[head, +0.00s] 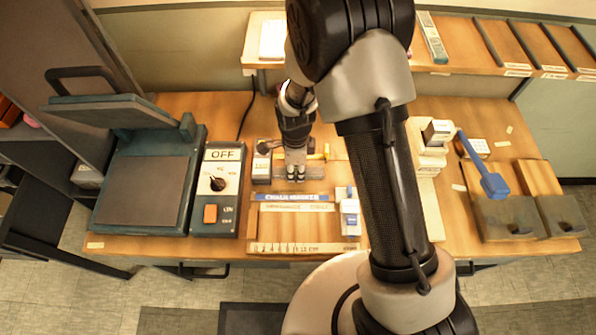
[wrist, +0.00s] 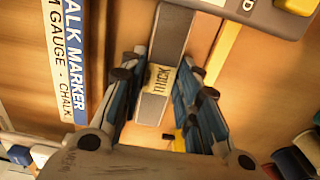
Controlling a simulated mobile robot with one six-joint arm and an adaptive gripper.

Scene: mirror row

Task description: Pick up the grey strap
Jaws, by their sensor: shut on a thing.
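The grey strap (wrist: 172,34) shows in the wrist view as a long flat band with a cream printed label across it. It runs from the top edge down between the fingers of my gripper (wrist: 163,62). My gripper is shut on the strap, with a finger along each side. In the head view my gripper (head: 295,176) points down at the middle of the wooden bench, and the strap cannot be made out clearly there. I cannot tell whether the strap touches the bench.
A blue chalk marker strip (wrist: 72,60) lies left of the strap; a yellow stick (wrist: 222,52) lies right. A press (head: 140,185) and control box (head: 217,190) stand left. A blue-and-white bottle (head: 350,214) and ruler (head: 300,247) lie in front. A blue tool (head: 492,184) is right.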

